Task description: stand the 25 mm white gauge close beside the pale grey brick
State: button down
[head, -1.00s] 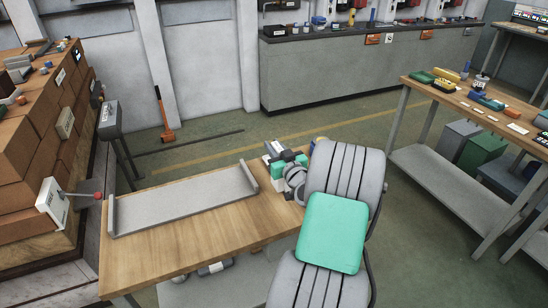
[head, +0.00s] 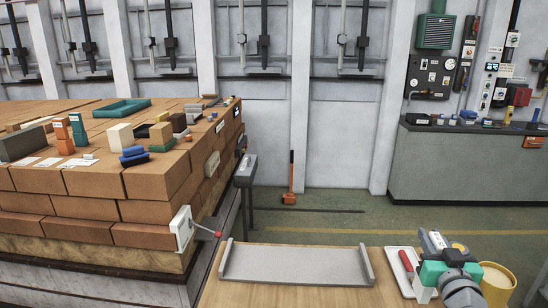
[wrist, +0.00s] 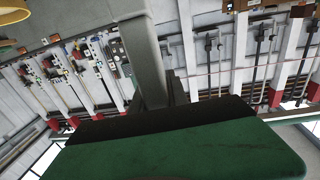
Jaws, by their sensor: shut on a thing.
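My gripper (head: 436,243) is at the lower right of the head view, past the teal and grey wrist of my arm, above the wooden bench. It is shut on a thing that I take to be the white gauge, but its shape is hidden. In the wrist view a dark green surface and a grey upright fill the near part, and no gauge can be made out. Small blocks stand on the brick stack at left, among them a cream block (head: 119,137) and a dark grey one (head: 22,143). I cannot tell which is the pale grey brick.
The brick stack (head: 150,180) carries a teal tray (head: 121,108), orange pieces (head: 70,134) and several small blocks. A white box with a red-knobbed lever (head: 181,228) juts from its side. The wooden bench (head: 225,292) bears an empty grey railed tray (head: 295,264).

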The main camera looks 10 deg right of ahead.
jog(key=w+a+f+n+t+y+p, duration=0.1)
jog(key=w+a+f+n+y, duration=0.1)
jog(key=w+a+f, duration=0.4)
jog(key=w+a+f+n+y, duration=0.1)
jog(key=w+a+f+y, duration=0.2)
jog(key=a, duration=0.4)
jog(key=w+a+f+n+y, duration=0.1)
jog(key=a+n+y, duration=0.1)
jog(key=a, duration=0.7)
jog(key=w+a+f+n+y, duration=0.1)
jog(key=a+y, duration=0.3)
jog(key=a, duration=0.6)
jog(key=shift+a+f+n+g+y+p, duration=0.3)
jog(key=shift+f+n+p, duration=0.15)
jog(key=shift+f+n, duration=0.3)
